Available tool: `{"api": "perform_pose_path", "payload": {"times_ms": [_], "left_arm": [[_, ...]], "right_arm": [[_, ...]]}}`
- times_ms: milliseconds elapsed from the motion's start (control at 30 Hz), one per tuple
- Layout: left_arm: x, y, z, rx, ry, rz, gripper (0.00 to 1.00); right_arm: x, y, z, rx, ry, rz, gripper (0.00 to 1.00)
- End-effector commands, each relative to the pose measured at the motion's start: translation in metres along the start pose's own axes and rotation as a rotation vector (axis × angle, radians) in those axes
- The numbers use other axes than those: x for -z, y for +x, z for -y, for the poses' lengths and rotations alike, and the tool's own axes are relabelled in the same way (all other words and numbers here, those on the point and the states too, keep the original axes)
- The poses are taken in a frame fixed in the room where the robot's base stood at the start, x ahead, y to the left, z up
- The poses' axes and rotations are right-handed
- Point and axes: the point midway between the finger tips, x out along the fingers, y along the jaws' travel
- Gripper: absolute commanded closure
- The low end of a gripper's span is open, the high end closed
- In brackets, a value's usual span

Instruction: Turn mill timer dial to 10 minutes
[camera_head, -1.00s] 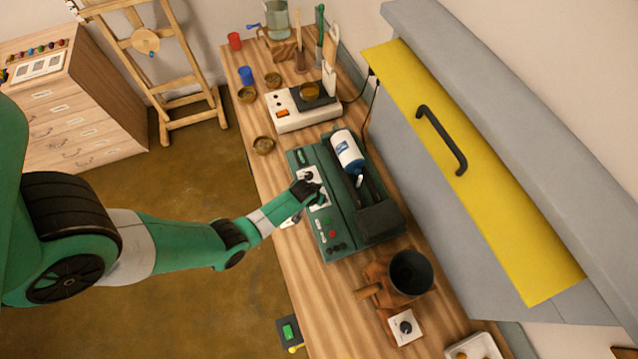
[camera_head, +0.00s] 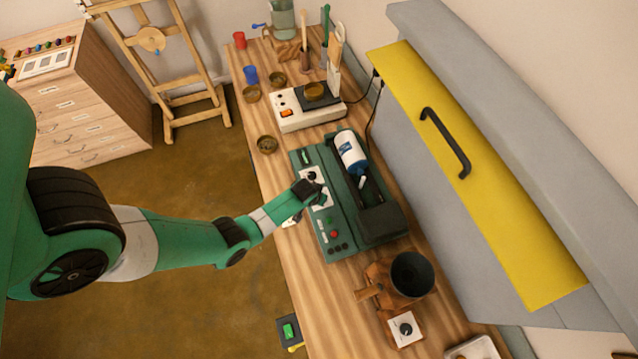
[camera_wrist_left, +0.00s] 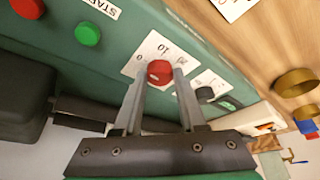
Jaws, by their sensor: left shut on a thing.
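The green mill (camera_head: 352,227) stands on the wooden bench, with a white-and-blue jar (camera_head: 350,152) on top. In the left wrist view, the red timer dial (camera_wrist_left: 160,71) sits on a white scale plate (camera_wrist_left: 152,48) with "10" printed above the dial. My left gripper (camera_wrist_left: 162,78) is shut on the red dial, one finger at each side. It also shows over the mill's panel in the head view (camera_head: 318,190), where it hides the dial. The dial's exact setting cannot be read. My right gripper is not in view.
A black knob (camera_wrist_left: 205,95) sits beside the dial; green (camera_wrist_left: 88,34) and red (camera_wrist_left: 28,7) buttons are on the same panel. A white device (camera_head: 305,113) stands behind the mill, and a dark pot (camera_head: 411,274) in front. A yellow-fronted hood (camera_head: 470,180) is at the right.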

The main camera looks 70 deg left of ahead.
Motion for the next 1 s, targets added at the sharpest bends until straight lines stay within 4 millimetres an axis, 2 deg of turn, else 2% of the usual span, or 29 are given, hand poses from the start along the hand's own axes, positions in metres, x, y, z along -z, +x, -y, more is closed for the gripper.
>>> {"api": "perform_pose_path", "payload": {"times_ms": [267, 1000], "left_arm": [[0.0002, -0.0002, 0.0027, -0.057, 0.136, 0.0, 1.0], [0.0036, 0.0004, 0.0079, -0.309, 0.74, 0.001, 1.0]], "right_arm": [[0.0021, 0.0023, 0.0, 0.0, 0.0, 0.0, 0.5], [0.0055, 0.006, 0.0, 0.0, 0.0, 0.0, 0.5]]}}
